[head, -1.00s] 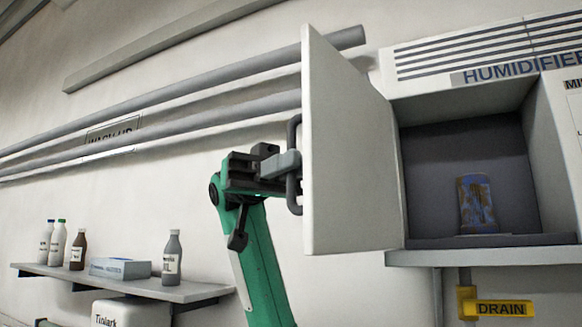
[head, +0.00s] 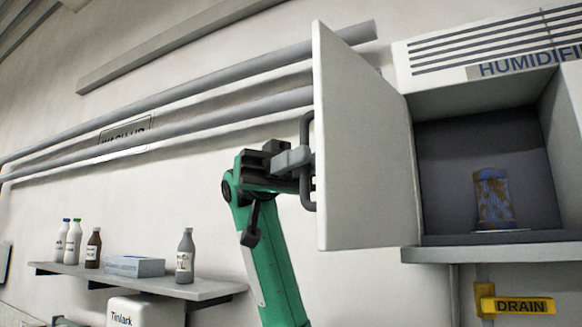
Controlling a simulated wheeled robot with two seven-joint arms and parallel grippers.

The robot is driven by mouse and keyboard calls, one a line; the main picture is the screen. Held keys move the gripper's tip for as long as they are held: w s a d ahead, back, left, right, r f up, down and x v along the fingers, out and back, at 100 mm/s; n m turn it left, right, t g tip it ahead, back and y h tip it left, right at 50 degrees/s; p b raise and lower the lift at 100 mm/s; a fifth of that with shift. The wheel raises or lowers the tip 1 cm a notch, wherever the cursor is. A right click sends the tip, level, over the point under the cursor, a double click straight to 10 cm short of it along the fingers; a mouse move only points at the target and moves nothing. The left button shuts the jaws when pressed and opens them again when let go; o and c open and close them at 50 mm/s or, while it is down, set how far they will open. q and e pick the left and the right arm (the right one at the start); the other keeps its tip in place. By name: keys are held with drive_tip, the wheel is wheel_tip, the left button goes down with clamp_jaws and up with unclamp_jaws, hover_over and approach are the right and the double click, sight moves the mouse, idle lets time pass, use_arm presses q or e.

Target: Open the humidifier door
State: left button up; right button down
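The humidifier (head: 405,70) is a white wall unit at the right of the head view. Its door (head: 365,150) stands swung wide open to the left, showing the dark inside with a blue and brown canister (head: 493,198) in it. The door's dark handle (head: 308,190) is on the door's left edge. My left gripper (head: 301,160), on a green arm, is at the handle, with its fingers around the bar. The fingertips are partly hidden, but they appear closed on it. My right gripper is not in view.
A wall shelf (head: 200,288) at the lower left holds several bottles (head: 185,256) and a blue-grey box (head: 136,266). Pipes (head: 200,90) run along the wall behind the door. A yellow DRAIN sign (head: 516,305) is below the humidifier.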

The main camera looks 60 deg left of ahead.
use_arm(q)
drive_tip(key=a+b, duration=0.2)
drive_tip(key=a, duration=1.1)
drive_tip(key=shift+s+a+b, duration=0.15)
drive_tip(key=shift+a+b, duration=0.1)
drive_tip(key=shift+b, duration=0.15)
